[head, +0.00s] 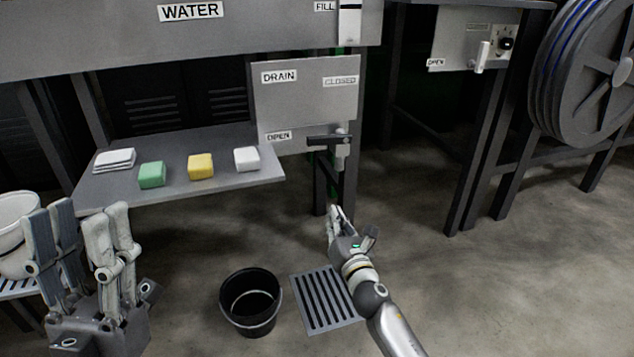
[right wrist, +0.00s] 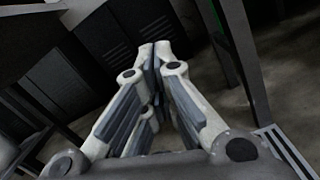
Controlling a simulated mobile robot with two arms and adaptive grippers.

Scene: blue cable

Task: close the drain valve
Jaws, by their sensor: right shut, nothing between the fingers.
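The drain valve (head: 342,150) is a grey fitting under the grey DRAIN panel (head: 305,95). Its black lever (head: 322,140) lies roughly level and points left, beside the OPEN label; the CLOSED label is above, at the right of the panel. My right gripper (head: 334,212) is below the valve, apart from it. It is shut and empty; its fingers meet at the tips in the right wrist view (right wrist: 155,50), where no valve shows. My left gripper (head: 84,212) is at the lower left with its fingers upright and apart, far from the valve.
A shelf (head: 225,183) left of the valve holds white, green and yellow blocks. A black bucket (head: 250,302) and a floor grate (head: 325,300) are below. A table leg (head: 320,185) stands behind the valve. A second panel (head: 470,40) and a hose reel (head: 590,70) are at right.

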